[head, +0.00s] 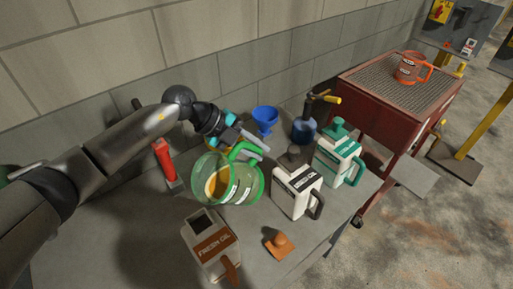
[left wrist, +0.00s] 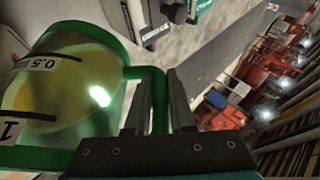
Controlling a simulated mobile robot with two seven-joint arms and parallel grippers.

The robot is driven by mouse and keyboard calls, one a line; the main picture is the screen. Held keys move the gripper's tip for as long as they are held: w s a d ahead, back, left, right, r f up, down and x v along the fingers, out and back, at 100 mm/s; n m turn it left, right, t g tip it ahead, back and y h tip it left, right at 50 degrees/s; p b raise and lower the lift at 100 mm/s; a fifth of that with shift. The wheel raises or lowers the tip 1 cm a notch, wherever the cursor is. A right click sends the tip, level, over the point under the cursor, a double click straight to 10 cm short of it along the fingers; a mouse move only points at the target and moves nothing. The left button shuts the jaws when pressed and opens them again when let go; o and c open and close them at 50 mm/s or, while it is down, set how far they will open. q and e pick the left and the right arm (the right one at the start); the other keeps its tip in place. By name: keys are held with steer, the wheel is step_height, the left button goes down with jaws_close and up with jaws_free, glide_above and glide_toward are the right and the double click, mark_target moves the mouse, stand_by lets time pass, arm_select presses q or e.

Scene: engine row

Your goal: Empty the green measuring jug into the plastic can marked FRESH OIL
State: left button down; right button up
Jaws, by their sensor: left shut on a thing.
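The clear jug with green rim and handle (head: 241,190) is in the middle of the head view, with amber liquid inside. It looks tilted, its mouth towards the left. My left gripper (head: 255,148) is shut on its green handle; the left wrist view shows the handle between the fingers (left wrist: 158,105) and the jug's marked wall (left wrist: 60,90) at left. The FRESH OIL can (head: 207,250), pale with a brown label and handle, stands on the bench in front of the jug, its square top opening uncovered. The jug appears above the bench, apart from this can. My right gripper is not in view.
An orange-brown cap (head: 278,244) lies on the bench (head: 330,208). A black-labelled can (head: 292,195) and a green-labelled can (head: 333,163) stand at right. A blue funnel (head: 265,117) and blue oiler (head: 303,131) stand behind. An orange jug (head: 408,70) is on the red cart (head: 375,108).

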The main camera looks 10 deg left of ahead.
mark_target(241, 146)
arm_select(q)
steer(key=shift+s+a+r+t+h, duration=0.15)
steer(key=shift+r+t+h, duration=0.35)
steer(key=shift+r, duration=0.2)
stand_by(0.6)
steer(key=shift+s+a+r+m+t+h+b, duration=0.3)
steer(key=shift+s+r+t+h+b, duration=0.1)
steer(key=shift+r+h, duration=0.1)
stand_by(1.1)
steer(key=shift+s+a+r+t+h+b, duration=0.25)
steer(key=shift+s+a+t+h+b, duration=0.15)
steer(key=shift+b, duration=0.3)
stand_by(1.1)
steer(key=shift+s+a+r+m+t+h+b, duration=0.25)
steer(key=shift+s+a+m+t+h+b, duration=0.35)
steer(key=shift+b, duration=1.05)
stand_by(1.6)
